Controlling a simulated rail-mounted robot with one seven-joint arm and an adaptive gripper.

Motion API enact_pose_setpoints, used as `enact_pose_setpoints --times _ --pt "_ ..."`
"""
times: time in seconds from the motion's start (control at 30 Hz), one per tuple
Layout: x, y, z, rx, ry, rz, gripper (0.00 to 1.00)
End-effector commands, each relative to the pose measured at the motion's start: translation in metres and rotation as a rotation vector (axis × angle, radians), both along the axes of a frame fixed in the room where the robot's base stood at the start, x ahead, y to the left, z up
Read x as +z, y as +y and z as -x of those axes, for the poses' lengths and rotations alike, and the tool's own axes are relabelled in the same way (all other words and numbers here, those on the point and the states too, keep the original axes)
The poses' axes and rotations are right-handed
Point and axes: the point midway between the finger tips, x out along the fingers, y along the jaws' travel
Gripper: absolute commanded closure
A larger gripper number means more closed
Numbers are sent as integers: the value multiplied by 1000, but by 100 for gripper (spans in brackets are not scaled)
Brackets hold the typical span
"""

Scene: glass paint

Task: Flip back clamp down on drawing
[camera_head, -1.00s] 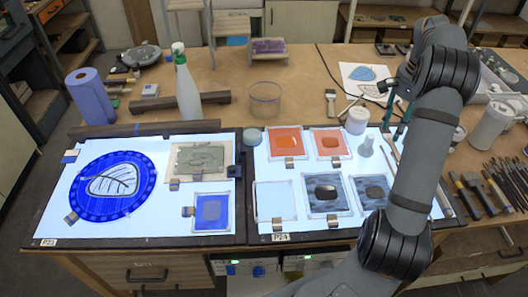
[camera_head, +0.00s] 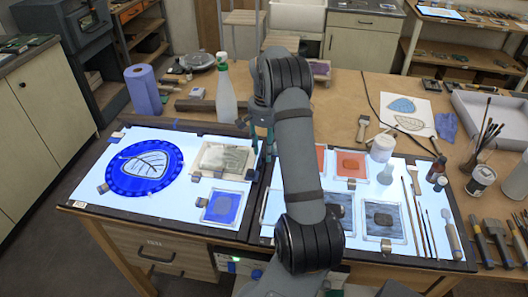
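The left light panel (camera_head: 85,189) holds a round blue glass (camera_head: 116,178) with a leaf drawing (camera_head: 146,164) on it. Small metal clamps sit at its back-left (camera_head: 117,135) and front-left (camera_head: 103,188) edges. A beige sheet with a grey drawing (camera_head: 224,157) lies at the panel's back right, with small clamps along its front edge (camera_head: 196,177). My gripper (camera_head: 260,152) is just right of this grey drawing, partly hidden by my arm. Its two teal fingers look apart, with nothing seen between them. Whether it touches anything cannot be told.
A white bottle (camera_head: 226,100) and a blue paper roll (camera_head: 143,91) stand behind the left panel. The right light panel (camera_head: 400,172) holds orange and grey glass tiles, partly hidden by my arm. Brushes, tools and a tin (camera_head: 481,179) crowd the right side.

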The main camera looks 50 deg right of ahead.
Motion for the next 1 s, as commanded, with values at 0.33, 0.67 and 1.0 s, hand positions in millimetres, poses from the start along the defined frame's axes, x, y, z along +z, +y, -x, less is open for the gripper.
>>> enact_pose_setpoints --times 0.33,0.67,1.0 --pt "-20 0 -1 1 -1 0 66" --pt "-20 0 -1 1 -1 0 76" --pt "-20 0 -1 1 0 0 96"
